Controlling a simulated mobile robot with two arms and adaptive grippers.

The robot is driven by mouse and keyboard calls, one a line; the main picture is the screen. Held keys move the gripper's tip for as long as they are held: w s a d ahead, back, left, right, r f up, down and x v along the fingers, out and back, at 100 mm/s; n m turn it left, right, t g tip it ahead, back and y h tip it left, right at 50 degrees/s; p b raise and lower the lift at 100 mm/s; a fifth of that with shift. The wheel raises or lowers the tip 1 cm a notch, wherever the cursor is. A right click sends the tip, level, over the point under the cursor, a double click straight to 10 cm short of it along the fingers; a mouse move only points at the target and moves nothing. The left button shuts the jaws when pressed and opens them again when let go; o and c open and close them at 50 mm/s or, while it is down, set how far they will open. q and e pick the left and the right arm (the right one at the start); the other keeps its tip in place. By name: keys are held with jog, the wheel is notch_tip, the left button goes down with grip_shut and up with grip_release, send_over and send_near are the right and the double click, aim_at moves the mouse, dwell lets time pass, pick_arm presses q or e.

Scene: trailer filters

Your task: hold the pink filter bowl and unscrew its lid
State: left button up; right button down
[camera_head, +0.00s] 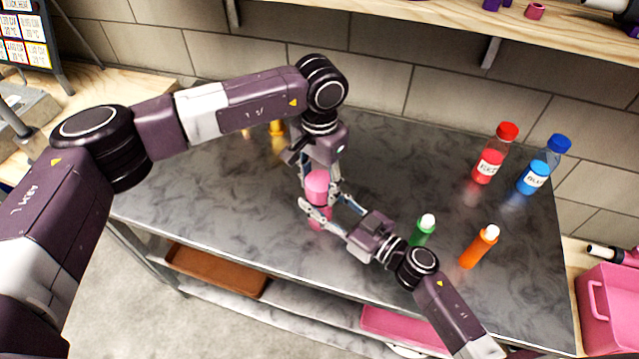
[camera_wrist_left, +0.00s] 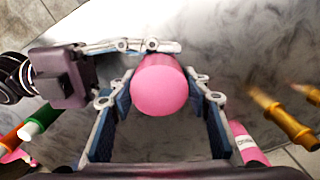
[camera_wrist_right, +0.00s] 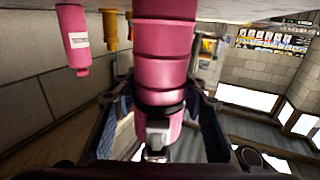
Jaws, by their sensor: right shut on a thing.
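The pink filter bowl (camera_head: 318,217) stands upright on the grey worktop, with its pink rounded lid (camera_head: 317,180) on top. My right gripper (camera_head: 323,208) comes in from the right and is shut on the bowl; the right wrist view shows the ridged pink bowl (camera_wrist_right: 165,62) between its fingers. My left gripper (camera_head: 319,186) points down over the lid. In the left wrist view the lid's round top (camera_wrist_left: 160,86) lies between its two fingers, which stand apart with slim gaps at the sides. The fingers partly hide the bowl in the head view.
A green bottle (camera_head: 424,231) and an orange bottle (camera_head: 480,246) stand close to my right arm. Red (camera_head: 490,155) and blue (camera_head: 537,175) bottles stand farther right. Yellow fittings (camera_head: 276,127) stand behind my left arm. Another labelled pink piece (camera_wrist_right: 76,42) is near them. The worktop's left front is clear.

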pick_arm(q)
jog(key=c, duration=0.4)
jog(key=n, duration=0.5)
jog(key=shift+d, duration=0.1)
jog(key=n, duration=0.8)
jog(key=shift+r+n, duration=0.1)
jog(key=shift+n, duration=0.3)
jog(key=n, duration=0.4)
jog(key=shift+n, duration=0.4)
jog(key=n, duration=0.9)
jog(key=shift+n, duration=0.4)
pick_arm(e)
jog(key=shift+a, duration=0.1)
pick_arm(q)
jog(key=n, duration=0.6)
jog(key=shift+n, duration=0.3)
jog(key=n, duration=1.3)
jog(key=shift+w+r, duration=0.1)
jog(key=n, duration=0.6)
jog(key=shift+a, duration=0.2)
